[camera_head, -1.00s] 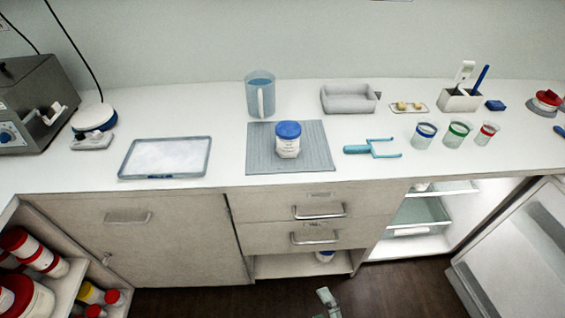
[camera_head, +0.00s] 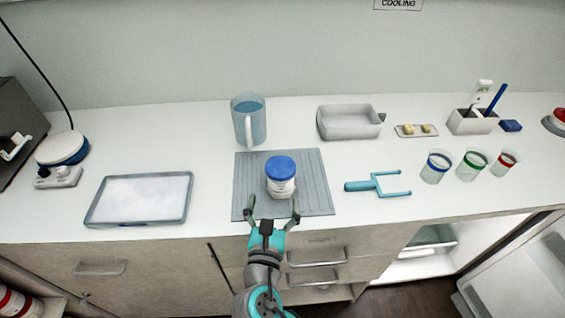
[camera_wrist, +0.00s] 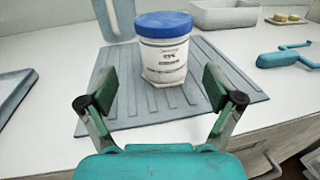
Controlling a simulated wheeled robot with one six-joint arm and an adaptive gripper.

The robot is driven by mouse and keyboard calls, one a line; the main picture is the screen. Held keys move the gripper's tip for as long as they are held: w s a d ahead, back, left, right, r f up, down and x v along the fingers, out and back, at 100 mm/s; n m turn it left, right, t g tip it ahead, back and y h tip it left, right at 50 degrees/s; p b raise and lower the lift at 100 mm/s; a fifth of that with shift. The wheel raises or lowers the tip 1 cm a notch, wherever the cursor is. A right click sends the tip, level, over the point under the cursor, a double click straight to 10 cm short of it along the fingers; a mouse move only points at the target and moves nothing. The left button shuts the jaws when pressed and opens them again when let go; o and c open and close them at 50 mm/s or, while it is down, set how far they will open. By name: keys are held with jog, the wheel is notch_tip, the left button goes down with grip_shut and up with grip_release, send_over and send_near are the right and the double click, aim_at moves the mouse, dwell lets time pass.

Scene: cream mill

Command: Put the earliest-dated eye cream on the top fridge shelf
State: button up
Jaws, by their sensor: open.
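A white jar with a blue lid (camera_head: 281,178) stands upright on a grey ribbed mat (camera_head: 312,190). In the wrist view the jar (camera_wrist: 164,58) shows a printed label, including a line that seems to read "EYE"; the date is too small to read. My gripper (camera_head: 272,208) is open and empty at the mat's front edge, with the jar just beyond its fingers. In the wrist view the fingers (camera_wrist: 160,92) stand apart on either side in front of the jar, not touching it. The fridge (camera_head: 432,240) is open at the lower right; its top shelf is mostly hidden by the counter.
A jug (camera_head: 249,122) stands behind the mat. A shallow tray (camera_head: 140,199) lies to the left. A blue two-pronged tool (camera_head: 378,185) and several cups (camera_head: 436,167) are to the right. A grey bin (camera_head: 349,122) is behind. The fridge door (camera_head: 522,270) stands open.

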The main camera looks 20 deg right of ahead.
aim_at(277, 185)
jog(key=x, duration=0.5)
jog(key=shift+w+d+r, duration=0.1)
jog(key=shift+f+x, duration=0.1)
jog(key=shift+x, duration=1.35)
jog(key=shift+f+x, duration=0.15)
jog(key=shift+x, duration=1.35)
jog(key=shift+d, duration=0.2)
jog(key=c, duration=1.4)
jog(key=shift+r, duration=0.15)
